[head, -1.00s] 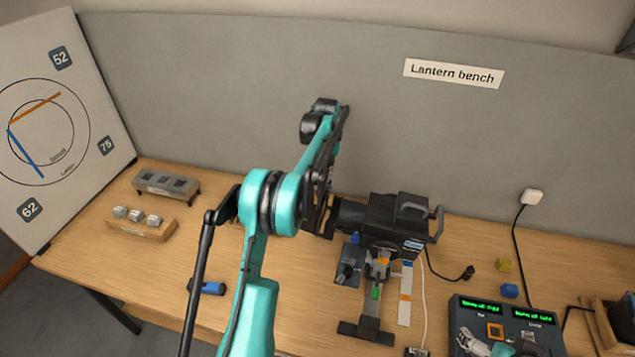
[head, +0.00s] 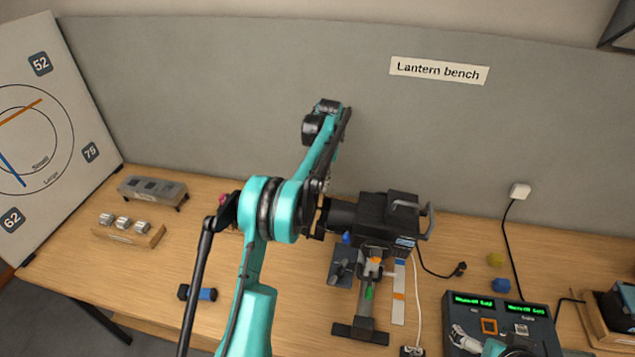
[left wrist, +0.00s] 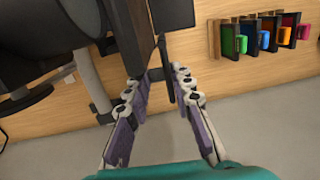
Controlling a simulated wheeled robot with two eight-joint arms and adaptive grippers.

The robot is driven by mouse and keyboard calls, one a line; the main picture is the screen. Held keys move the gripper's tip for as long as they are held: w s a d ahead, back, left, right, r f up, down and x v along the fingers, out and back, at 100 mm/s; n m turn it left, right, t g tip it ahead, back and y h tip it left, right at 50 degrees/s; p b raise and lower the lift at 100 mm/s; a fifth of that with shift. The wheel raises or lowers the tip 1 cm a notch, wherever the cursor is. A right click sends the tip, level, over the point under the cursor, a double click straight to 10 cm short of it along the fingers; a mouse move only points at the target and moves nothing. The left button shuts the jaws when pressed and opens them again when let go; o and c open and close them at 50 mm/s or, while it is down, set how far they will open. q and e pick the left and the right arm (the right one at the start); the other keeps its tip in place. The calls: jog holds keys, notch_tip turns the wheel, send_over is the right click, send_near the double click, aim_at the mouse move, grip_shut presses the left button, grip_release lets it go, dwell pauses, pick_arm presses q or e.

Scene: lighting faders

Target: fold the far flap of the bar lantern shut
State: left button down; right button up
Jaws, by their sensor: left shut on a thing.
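The bar lantern (head: 388,216) is a black box with a handle. It stands on a post with a dark foot in the middle of the bench, and its front faces left. In the left wrist view the lantern body (left wrist: 45,40) fills the upper left. A thin dark flap (left wrist: 163,55) reaches down between the purple-padded fingers of my left gripper (left wrist: 162,82), which is shut on it. In the head view my left arm hides most of this gripper and the flaps. My right gripper (head: 466,340) is partly seen over the console; its finger opening is unclear.
A console (head: 482,310) with green displays stands at the front right. Coloured frames (left wrist: 262,36) lie left of the lantern. Cables run across the right side.

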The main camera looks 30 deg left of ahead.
pick_arm(q)
jog(key=shift+d+f, duration=0.1)
jog(key=shift+d, duration=0.15)
jog(key=c, duration=1.4)
grip_release()
jog(key=shift+d, duration=0.1)
jog(key=shift+r, duration=0.25)
jog(key=r, duration=0.4)
jog(key=w+r, duration=0.1)
jog(key=r, duration=0.2)
jog(key=d+r, duration=0.1)
jog(key=r, duration=0.3)
jog(key=shift+w+r, duration=0.2)
jog(key=shift+r, duration=0.1)
